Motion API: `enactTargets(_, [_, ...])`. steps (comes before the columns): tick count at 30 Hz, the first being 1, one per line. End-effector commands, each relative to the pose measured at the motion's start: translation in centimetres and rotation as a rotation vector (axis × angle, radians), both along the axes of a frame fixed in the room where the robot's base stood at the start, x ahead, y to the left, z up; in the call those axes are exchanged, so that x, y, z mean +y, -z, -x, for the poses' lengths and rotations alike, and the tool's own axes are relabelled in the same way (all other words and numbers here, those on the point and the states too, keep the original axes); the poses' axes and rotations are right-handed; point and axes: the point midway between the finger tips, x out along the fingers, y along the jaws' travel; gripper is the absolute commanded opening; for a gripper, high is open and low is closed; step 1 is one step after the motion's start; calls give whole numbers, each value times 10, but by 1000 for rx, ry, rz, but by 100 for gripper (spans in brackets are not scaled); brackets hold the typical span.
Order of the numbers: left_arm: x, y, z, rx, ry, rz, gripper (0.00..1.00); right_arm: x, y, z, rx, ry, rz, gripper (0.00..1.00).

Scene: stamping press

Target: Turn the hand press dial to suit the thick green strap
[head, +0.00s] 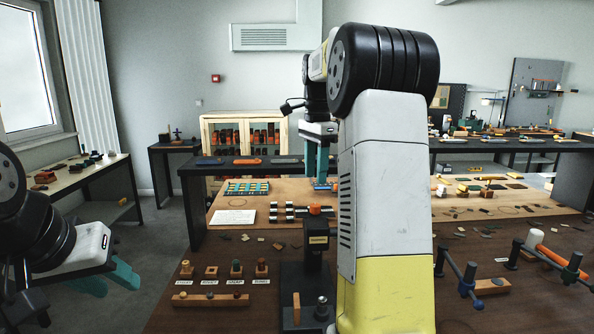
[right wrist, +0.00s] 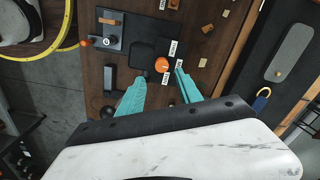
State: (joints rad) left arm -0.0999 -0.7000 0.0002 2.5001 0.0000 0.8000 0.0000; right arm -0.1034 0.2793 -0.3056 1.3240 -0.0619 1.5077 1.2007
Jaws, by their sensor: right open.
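The hand press (head: 316,240) is a black upright unit on the brown bench, partly behind my right arm in the head view. In the right wrist view its orange round dial (right wrist: 162,64) sits on a black body with small white labels around it. My left gripper (head: 124,275) hangs empty at lower left.
Several small wooden stamps (head: 210,271) stand with labels on the bench left of the press. A long wooden block (head: 210,299) lies in front of them. A dark raised shelf (head: 225,170) is behind.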

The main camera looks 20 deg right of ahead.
Motion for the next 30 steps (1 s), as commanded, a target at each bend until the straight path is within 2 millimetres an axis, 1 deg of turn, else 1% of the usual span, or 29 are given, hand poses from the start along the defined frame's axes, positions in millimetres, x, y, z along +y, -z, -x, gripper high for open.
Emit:
enactTargets(3, [0, 0, 0, 0, 0, 0, 36, -3, 3, -6, 16, 42, 9, 42])
enactTargets(8, [0, 0, 0, 0, 0, 0, 36, -3, 16, -6, 19, 46, 10, 42])
enactTargets(23, [0, 0, 0, 0, 0, 0, 36, -3, 89, -5, 19, 44, 9, 42])
enactTargets(24, [0, 0, 0, 0, 0, 0, 36, -3, 93, -6, 17, 44, 10, 40])
enactTargets(28, [0, 0, 0, 0, 0, 0, 36, -3, 91, -6, 15, 44, 9, 14])
enactTargets(29, [0, 0, 0, 0, 0, 0, 36, -3, 90, -6, 15, 44, 9, 10])
enactTargets(30, [0, 0, 0, 0, 0, 0, 36, -3, 90, -6, 14, 44, 9, 10])
